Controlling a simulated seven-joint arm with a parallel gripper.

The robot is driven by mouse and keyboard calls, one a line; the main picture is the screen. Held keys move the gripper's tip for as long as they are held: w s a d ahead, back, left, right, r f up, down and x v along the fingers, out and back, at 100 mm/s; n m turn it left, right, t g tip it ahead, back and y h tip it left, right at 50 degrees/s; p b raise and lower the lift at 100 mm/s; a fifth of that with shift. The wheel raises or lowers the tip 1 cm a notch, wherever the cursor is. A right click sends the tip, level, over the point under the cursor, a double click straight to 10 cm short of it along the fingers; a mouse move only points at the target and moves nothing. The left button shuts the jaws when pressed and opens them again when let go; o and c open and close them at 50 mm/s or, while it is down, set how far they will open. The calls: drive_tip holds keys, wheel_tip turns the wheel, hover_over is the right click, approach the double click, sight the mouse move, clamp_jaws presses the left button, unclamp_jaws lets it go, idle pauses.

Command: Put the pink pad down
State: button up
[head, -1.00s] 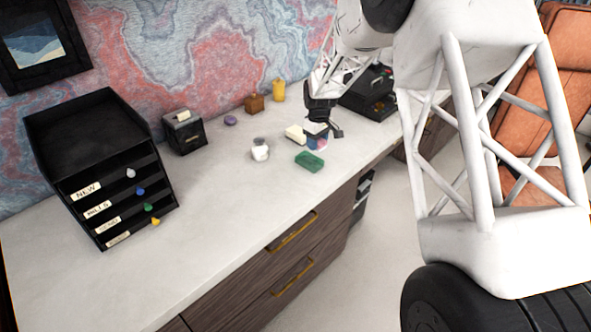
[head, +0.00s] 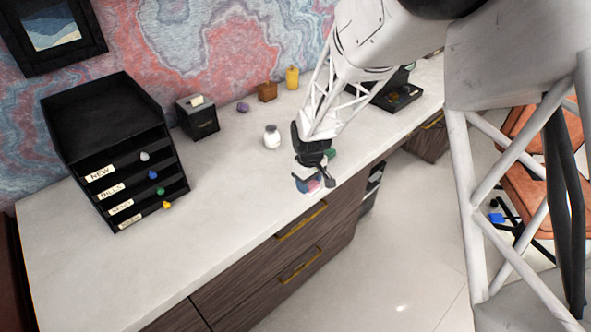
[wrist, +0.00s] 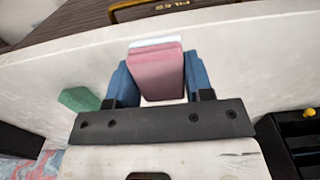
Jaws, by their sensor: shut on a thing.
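The pink pad (wrist: 157,75) is between the two blue fingertips of my gripper (wrist: 158,82) in the wrist view. A pale strip shows beyond its far end. In the head view, my gripper (head: 313,182) is over the front part of the white desk, near its front edge. A small bit of the pink pad (head: 315,186) shows between the fingers. Whether the pad touches the desk is hard to tell.
A green block (head: 331,153) lies just behind my gripper, partly hidden; it also shows in the wrist view (wrist: 78,99). A black drawer organizer (head: 112,135) stands at left. The desk (head: 215,205) between is clear.

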drive_tip(key=shift+s+a+f, duration=0.15)
drive_tip(key=shift+s+f, duration=0.05)
drive_tip(key=shift+s, duration=0.5)
drive_tip(key=w+a, duration=0.1)
drive_tip(key=w, duration=0.4)
drive_tip(key=w+a+f, duration=0.1)
drive_tip(key=w+a, duration=0.1)
drive_tip(key=w, duration=0.3)
drive_tip(key=w+a, duration=0.1)
drive_tip(key=w, duration=0.4)
drive_tip(key=shift+w+a+f, duration=0.2)
drive_tip(key=shift+f, duration=1.8)
drive_tip(key=shift+f, duration=0.15)
drive_tip(key=o, duration=0.9)
drive_tip(key=shift+r, duration=0.2)
